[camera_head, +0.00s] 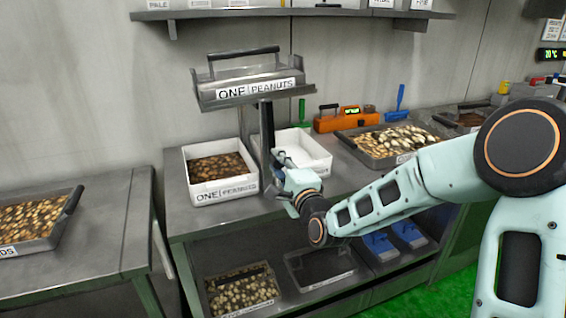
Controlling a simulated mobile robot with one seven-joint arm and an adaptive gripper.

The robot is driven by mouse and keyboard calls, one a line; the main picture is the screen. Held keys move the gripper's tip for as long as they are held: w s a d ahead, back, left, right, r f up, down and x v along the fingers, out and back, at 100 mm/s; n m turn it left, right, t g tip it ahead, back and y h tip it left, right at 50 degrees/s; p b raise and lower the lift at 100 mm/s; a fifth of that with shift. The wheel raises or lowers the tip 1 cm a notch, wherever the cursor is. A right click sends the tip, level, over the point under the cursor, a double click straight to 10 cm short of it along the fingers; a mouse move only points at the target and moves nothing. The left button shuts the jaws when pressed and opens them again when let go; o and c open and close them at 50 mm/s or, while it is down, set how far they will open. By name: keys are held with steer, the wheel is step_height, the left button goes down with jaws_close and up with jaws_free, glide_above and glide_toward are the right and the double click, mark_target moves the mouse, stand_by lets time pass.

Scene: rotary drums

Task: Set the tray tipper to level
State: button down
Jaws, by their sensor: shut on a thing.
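The tray tipper is a dark post (266,135) on the bench with a grey platform (305,90) on top. On the platform sits a grey tray (205,85) with a black handle, labelled ONE PEANUTS; it looks close to level. My gripper (281,163) is beside the post, low over the white bins. It is shut on a slim part by the post, apparently the tipper's lever, mostly hidden by the fingers. A white bin (222,191) labelled ONE PEANUTS holds brown nuts left of the post. Another white bin (315,150) stands behind my gripper and looks empty.
An orange device (345,122), a green scoop (302,112) and a blue scoop (400,100) are at the wall. A tray of pale nuts (385,140) lies right, near my arm. A wall shelf (300,13) is above. A lower shelf holds trays (320,268).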

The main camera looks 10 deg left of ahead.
steer(key=shift+s+a+f+m, duration=0.15)
steer(key=shift+s+a+m, duration=0.15)
steer(key=shift+a, duration=0.1)
stand_by(0.3)
steer(key=c, duration=1.5)
jaws_free()
steer(key=shift+c, duration=0.2)
steer(key=shift+d, duration=0.1)
steer(key=shift+s+d, duration=0.15)
steer(key=v, duration=1.1)
steer(key=shift+s, duration=0.2)
steer(key=shift+d, duration=0.1)
